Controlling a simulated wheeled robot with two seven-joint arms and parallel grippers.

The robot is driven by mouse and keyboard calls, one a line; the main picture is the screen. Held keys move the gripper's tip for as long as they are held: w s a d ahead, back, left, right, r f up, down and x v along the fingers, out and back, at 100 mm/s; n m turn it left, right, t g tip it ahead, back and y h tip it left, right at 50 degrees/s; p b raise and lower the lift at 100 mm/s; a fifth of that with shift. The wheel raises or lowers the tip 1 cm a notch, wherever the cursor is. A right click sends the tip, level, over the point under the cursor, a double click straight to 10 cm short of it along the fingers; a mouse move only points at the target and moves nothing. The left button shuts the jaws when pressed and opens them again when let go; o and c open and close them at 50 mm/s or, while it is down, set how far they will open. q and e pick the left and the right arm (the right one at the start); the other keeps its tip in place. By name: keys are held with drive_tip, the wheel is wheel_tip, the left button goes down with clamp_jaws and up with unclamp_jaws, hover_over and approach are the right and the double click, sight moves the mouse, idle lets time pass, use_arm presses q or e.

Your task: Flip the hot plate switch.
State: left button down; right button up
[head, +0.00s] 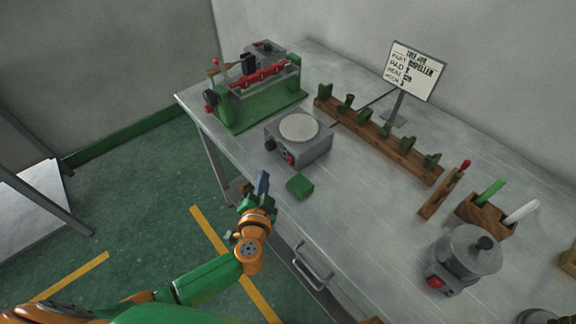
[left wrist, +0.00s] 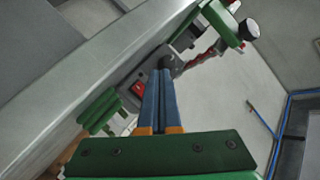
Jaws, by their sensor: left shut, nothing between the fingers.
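The hot plate (head: 298,139) is a grey box with a round pale top, standing near the table's front edge. Its red switch (head: 289,159) is on the front face beside a dark knob (head: 270,145). My left gripper (head: 263,180) is shut and empty, a little in front of and below the hot plate, apart from it in the head view. In the left wrist view its blue fingers (left wrist: 158,95) are together and point toward the hot plate's front, with the red switch (left wrist: 137,90) just left of them. My right gripper is not in view.
A green block (head: 300,186) lies on the table near my left gripper. A green clamp fixture (head: 262,100) stands behind the hot plate. A wooden rack (head: 380,138) runs along the back.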

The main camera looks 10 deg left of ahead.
sight(282, 178)
use_arm(q)
drive_tip(key=w+d, duration=0.1)
drive_tip(key=w+d+b, duration=0.1)
drive_tip(key=shift+w+d+f, duration=0.2)
drive_tip(key=shift+w+d, duration=0.05)
drive_tip(key=shift+w, duration=0.1)
drive_tip(key=shift+w+d, duration=0.4)
drive_tip(key=shift+w, duration=0.2)
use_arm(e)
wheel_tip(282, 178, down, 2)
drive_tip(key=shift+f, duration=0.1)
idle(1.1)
use_arm(q)
drive_tip(key=shift+w+d, duration=0.2)
drive_tip(key=shift+w, duration=0.05)
drive_tip(key=shift+f, duration=0.1)
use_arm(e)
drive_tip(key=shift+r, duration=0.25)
use_arm(q)
drive_tip(key=shift+w+d, duration=0.25)
drive_tip(key=shift+w, duration=0.05)
idle(0.5)
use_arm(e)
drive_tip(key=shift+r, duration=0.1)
